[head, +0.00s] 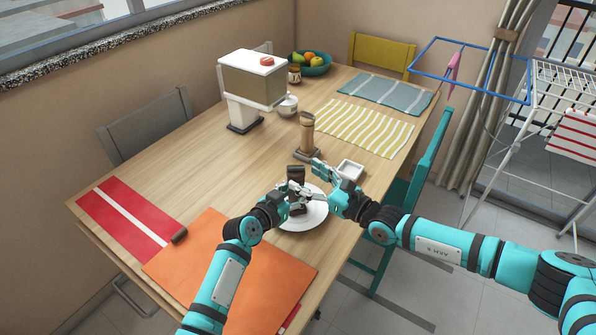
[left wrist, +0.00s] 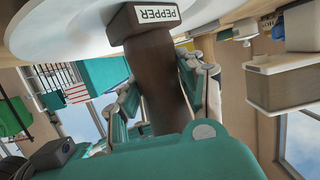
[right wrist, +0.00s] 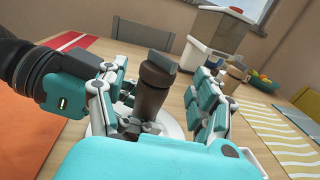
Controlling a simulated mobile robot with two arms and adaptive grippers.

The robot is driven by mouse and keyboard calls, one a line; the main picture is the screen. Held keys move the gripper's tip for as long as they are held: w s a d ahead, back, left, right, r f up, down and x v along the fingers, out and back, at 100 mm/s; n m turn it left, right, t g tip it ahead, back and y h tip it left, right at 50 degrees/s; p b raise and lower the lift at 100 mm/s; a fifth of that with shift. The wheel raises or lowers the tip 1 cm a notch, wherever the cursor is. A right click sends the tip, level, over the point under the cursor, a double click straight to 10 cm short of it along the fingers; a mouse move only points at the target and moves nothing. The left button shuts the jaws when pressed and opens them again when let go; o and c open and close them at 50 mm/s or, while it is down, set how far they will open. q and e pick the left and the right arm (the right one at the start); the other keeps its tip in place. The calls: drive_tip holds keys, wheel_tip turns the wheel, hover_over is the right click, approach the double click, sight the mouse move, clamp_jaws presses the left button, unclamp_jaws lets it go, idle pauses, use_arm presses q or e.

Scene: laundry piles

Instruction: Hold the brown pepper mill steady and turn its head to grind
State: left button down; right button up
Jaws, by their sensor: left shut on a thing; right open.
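The dark brown pepper mill (head: 297,175) stands upright over the white plate (head: 315,216). In the left wrist view its square base with a "PEPPER" label (left wrist: 157,15) is close to the plate; whether it touches is unclear. My left gripper (head: 291,191) is shut around the mill's body. My right gripper (head: 318,174) is open just right of the mill. In the right wrist view the mill's upper part (right wrist: 153,88) shows between the spread fingers, with clear space to the right finger. Fingers partly hide the lower body.
A light wooden mill (head: 307,130) stands behind, and a small white dish (head: 350,169) sits close to my right gripper. A dispenser (head: 250,85), cup (head: 288,107) and fruit bowl (head: 317,68) are farther back. The orange mat (head: 215,265) is clear.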

drive_tip(key=v, duration=0.8)
